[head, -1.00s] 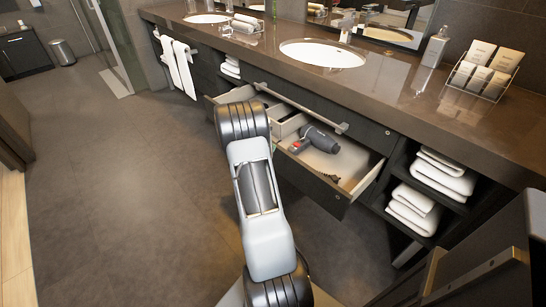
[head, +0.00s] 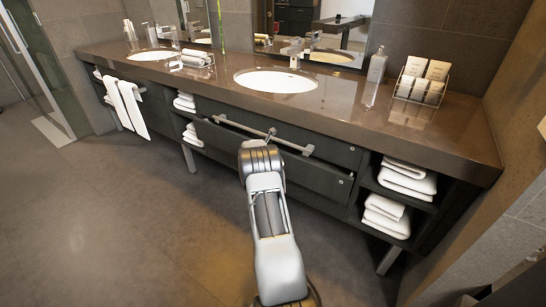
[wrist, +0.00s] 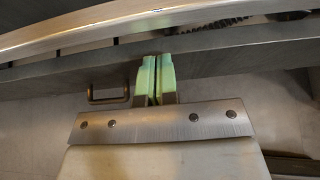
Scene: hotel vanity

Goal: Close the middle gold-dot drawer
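The middle drawer with a small pale gold dot on its front (head: 330,178) sits below the vanity top, under the sink. It is nearly in line with the cabinet, but the wrist view shows a narrow opening behind its front edge (wrist: 225,60), with a dark coiled cord (wrist: 225,27) inside. My gripper (wrist: 156,82) has its two green-tipped fingers together, with nothing between them. The fingertips are at the drawer front; whether they touch it I cannot tell. In the head view my arm hides the gripper and part of the drawer.
A long metal handle bar (head: 262,134) runs across above the drawer. Shelves with folded towels (head: 388,213) stand to the right. Toiletries (head: 422,80) and a sink (head: 276,81) are on the counter. The floor (head: 120,215) to the left is clear.

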